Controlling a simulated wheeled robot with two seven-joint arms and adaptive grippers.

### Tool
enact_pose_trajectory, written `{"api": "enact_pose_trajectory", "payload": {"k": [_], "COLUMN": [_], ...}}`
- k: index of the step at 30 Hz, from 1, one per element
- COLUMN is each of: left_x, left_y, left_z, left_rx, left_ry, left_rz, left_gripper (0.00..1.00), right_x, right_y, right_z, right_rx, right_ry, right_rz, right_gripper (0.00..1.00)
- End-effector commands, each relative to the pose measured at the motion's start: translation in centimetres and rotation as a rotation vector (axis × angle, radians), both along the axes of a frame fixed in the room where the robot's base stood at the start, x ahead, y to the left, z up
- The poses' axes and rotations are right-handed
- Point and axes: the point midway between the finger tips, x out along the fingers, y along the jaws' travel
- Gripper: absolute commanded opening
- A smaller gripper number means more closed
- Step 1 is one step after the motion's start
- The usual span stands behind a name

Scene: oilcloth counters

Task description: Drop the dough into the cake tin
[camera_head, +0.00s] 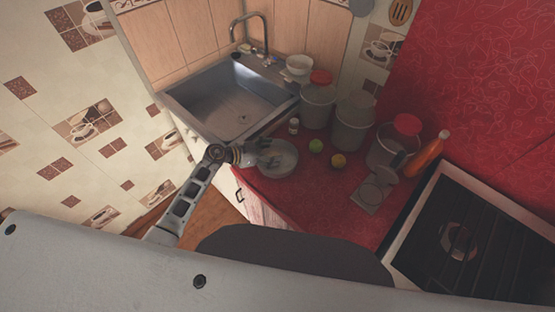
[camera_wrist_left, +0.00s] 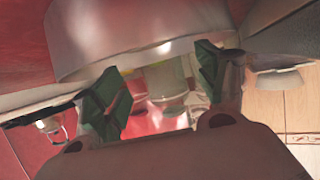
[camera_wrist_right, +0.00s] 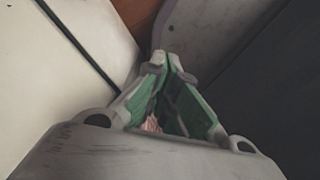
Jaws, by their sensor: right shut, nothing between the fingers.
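The cake tin (camera_head: 286,168), round and grey metallic, stands on the red counter to the right of the sink. Its curved wall (camera_wrist_left: 110,40) fills the top of the left wrist view. My left gripper (camera_head: 265,150) is at the tin's left side, overlapping its rim in the head view. In the left wrist view its green-padded fingers (camera_wrist_left: 158,88) are spread apart, with no dough visible between them. I cannot make out the dough in any view; the tin's inside is too small and partly covered to tell. My right gripper (camera_wrist_right: 168,72) is shut and empty, low beside pale panels, outside the head view.
A green fruit (camera_head: 316,146) and a yellow one (camera_head: 338,160) lie right of the tin. Tall grey canisters (camera_head: 352,122), a small white jar (camera_head: 294,126) and an orange bottle (camera_head: 427,153) stand behind. The sink (camera_head: 235,100) is left; the stove (camera_head: 470,235) is right.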

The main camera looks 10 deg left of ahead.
Motion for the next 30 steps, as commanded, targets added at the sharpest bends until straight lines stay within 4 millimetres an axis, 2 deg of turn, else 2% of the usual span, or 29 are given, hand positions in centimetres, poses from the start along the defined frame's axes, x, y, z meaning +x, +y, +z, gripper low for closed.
{"api": "enact_pose_trajectory", "payload": {"k": [1,3,17,23,30], "left_x": [0.0,0.0,-0.1,-0.7,-2.1], "left_y": [0.0,0.0,0.2,1.0,3.2], "left_z": [0.0,0.0,0.0,0.4,1.4], "left_rx": [0.000,0.000,0.001,0.001,0.002], "left_ry": [0.000,0.000,0.001,0.000,0.001], "left_rz": [0.000,0.000,0.000,0.001,0.001], "left_gripper": [0.84,0.93,0.93,0.93,0.93], "right_x": [0.0,0.0,0.0,0.0,0.0], "right_y": [-0.1,-0.2,-0.2,-0.1,-0.1], "right_z": [0.0,0.0,0.0,0.0,0.0], "right_rx": [-0.001,-0.002,-0.002,-0.001,-0.001], "right_ry": [0.000,0.000,0.001,0.001,0.001], "right_rz": [0.000,0.001,0.001,0.000,0.000], "right_gripper": [0.00,0.00,0.00,0.00,0.00]}}
